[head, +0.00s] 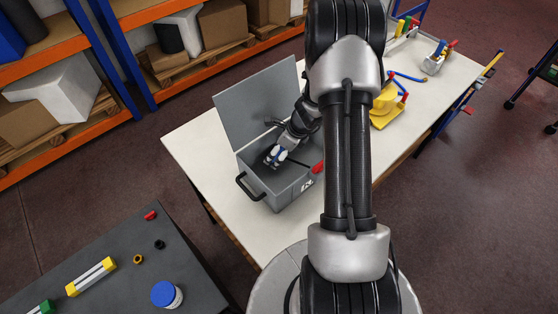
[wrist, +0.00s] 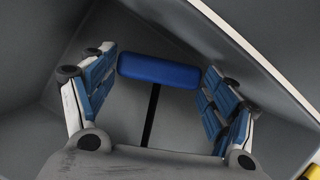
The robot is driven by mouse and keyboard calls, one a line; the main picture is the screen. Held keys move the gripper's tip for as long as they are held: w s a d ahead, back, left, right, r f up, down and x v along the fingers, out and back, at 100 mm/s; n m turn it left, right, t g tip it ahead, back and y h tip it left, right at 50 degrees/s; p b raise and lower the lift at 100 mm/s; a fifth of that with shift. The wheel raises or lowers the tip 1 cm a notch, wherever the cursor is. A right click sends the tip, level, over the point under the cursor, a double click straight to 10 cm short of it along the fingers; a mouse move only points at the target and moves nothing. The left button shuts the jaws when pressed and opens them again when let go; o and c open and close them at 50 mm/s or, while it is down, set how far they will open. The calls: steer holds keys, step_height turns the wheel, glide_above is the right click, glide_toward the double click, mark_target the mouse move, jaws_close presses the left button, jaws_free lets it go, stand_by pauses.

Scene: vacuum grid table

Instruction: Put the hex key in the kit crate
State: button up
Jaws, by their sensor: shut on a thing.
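The kit crate (head: 284,197) is a grey box on the white table, with its lid raised at the back. My gripper (head: 275,158) reaches down inside it. In the wrist view my gripper (wrist: 158,88) is shut on the hex key (wrist: 160,71), with one padded finger at each end of its blue handle. The key's black shaft extends from the handle toward the bottom of the picture. Grey crate walls and floor surround the fingers. I cannot tell whether the key touches the floor. In the head view the key is too small to make out clearly.
A dark table (head: 120,257) at front left holds a blue-lidded jar (head: 166,294) and small parts. Orange shelving stands at the left. The raised lid (head: 255,103) borders the crate's far side.

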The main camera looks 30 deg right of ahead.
steer(key=shift+f+b, duration=0.75)
steer(key=shift+f, duration=1.3)
steer(key=shift+f, duration=0.2)
steer(key=o, duration=1.1)
steer(key=shift+r, duration=0.1)
